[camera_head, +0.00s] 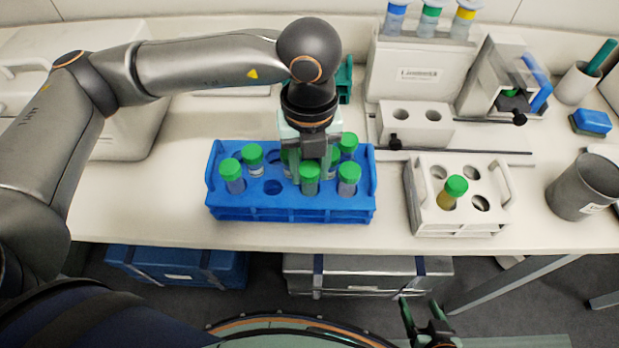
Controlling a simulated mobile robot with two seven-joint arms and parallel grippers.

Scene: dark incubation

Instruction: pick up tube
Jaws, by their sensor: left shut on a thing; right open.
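A blue rack (222,203) on the bench holds several tubes with green caps, such as a front tube (348,180) at its right end and a tube (232,175) at its left end. My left gripper (312,160) reaches down over the middle of the rack. It is shut on a green-capped tube, mostly hidden behind the fingers; I cannot tell exactly which one. A white rack (430,218) to the right holds one green-capped tube (453,192) with yellowish contents. My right gripper (422,315) is open and empty, low in front of the bench.
A grey cup (583,187) stands at the right. A white block with two holes (415,122) and a dark rod lie behind the white rack. A dispenser (418,70) and a small device (500,78) stand at the back. Bench space between the racks is clear.

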